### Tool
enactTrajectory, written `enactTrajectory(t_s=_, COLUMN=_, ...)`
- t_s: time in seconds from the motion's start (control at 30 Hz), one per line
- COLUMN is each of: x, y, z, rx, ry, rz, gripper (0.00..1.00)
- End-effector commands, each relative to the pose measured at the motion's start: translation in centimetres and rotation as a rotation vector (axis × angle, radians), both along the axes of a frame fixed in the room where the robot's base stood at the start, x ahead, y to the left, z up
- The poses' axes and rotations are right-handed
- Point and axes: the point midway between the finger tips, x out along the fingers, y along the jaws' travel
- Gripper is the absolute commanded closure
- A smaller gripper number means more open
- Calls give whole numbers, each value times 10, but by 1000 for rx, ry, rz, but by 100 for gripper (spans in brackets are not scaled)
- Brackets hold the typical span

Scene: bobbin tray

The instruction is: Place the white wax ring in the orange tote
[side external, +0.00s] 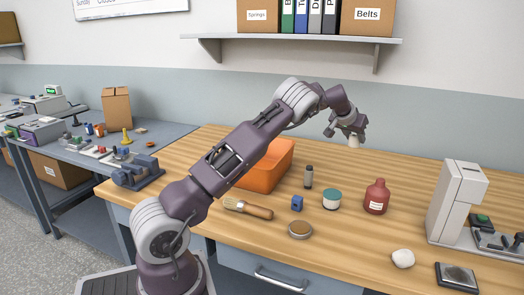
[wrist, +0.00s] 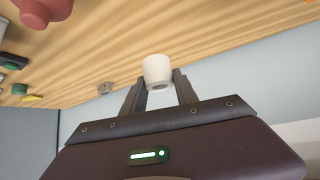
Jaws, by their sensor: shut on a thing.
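My gripper (side external: 352,133) is raised above the back of the wooden bench, to the right of the orange tote. It is shut on a small white piece, which I take for the white wax ring (side external: 353,142). In the wrist view the white ring (wrist: 157,70) sits between the two dark fingers of my gripper (wrist: 159,82), a short tapered cylinder with a rounded opening at its near end. The orange tote (side external: 262,179) stands on the bench, partly hidden behind my arm. Its inside is mostly out of sight.
A white lump (side external: 403,258) and a pale machine (side external: 457,203) are at right.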

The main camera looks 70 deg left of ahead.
Motion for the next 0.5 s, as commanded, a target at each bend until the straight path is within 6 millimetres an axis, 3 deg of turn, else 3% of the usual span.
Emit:
enactTrajectory(t_s=0.27, x=-59, y=73, z=4, rx=-7, ry=-17, rz=192, gripper=100)
enactTrajectory(t_s=0.5, x=-158, y=148, z=3, rx=-8, ry=-17, rz=445, gripper=100)
